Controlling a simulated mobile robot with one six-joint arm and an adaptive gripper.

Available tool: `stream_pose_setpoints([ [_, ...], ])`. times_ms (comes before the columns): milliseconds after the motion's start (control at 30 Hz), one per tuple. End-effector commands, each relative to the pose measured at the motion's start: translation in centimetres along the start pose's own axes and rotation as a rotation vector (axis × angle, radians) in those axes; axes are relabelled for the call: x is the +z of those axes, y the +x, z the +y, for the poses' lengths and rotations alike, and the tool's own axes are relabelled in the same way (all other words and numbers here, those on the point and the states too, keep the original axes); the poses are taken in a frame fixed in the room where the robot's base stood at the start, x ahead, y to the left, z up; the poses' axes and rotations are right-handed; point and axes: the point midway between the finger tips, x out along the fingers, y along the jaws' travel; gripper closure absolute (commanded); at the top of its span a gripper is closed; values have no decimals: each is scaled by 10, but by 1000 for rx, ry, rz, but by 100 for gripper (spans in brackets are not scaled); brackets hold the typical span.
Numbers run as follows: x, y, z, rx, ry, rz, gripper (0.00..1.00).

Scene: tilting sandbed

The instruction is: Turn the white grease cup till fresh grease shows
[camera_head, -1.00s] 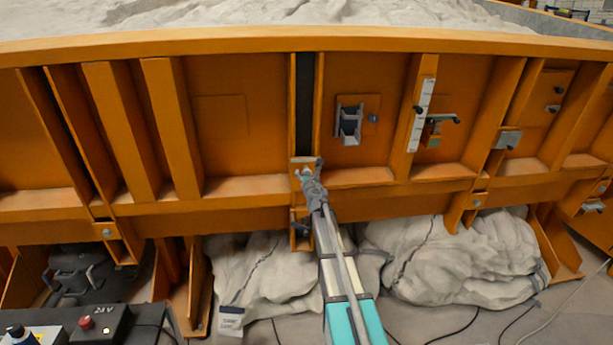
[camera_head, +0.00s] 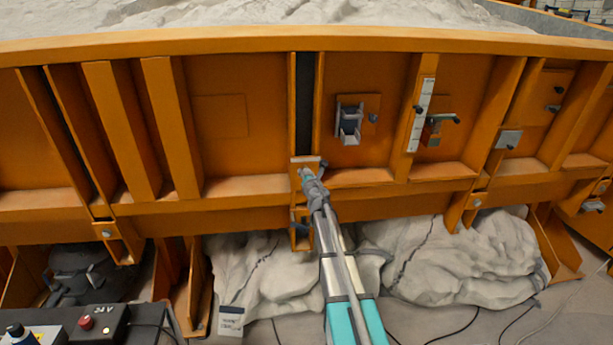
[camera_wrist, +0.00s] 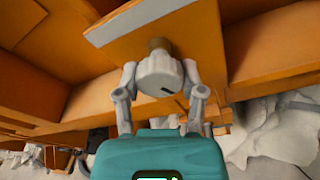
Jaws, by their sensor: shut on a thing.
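The white grease cup (camera_wrist: 158,76) shows in the wrist view, a pale round cup with a small dark slot on its face. It sits on a brownish stem (camera_wrist: 159,44) that meets an orange bracket (camera_wrist: 150,22) with a pale edge strip. My gripper (camera_wrist: 160,82) has one finger on each side of the cup and is shut on it. In the head view my gripper (camera_head: 306,173) is at the small bracket below the dark vertical slot, and the cup is mostly hidden there. I see no grease that I can make out.
The orange sandbed wall (camera_head: 240,150) has ribs and ledges close around my gripper. A small grey holder (camera_head: 349,122) and a white scale strip (camera_head: 421,112) are to the right. A control box (camera_head: 95,322) stands at lower left.

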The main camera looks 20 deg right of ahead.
Motion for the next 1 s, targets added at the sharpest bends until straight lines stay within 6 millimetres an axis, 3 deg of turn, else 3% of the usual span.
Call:
stream_pose_setpoints([
  [700, 0, 1, 1, 112, 608, 0, 96],
  [1000, 1, 1, 2, 139, 760, 0, 96],
])
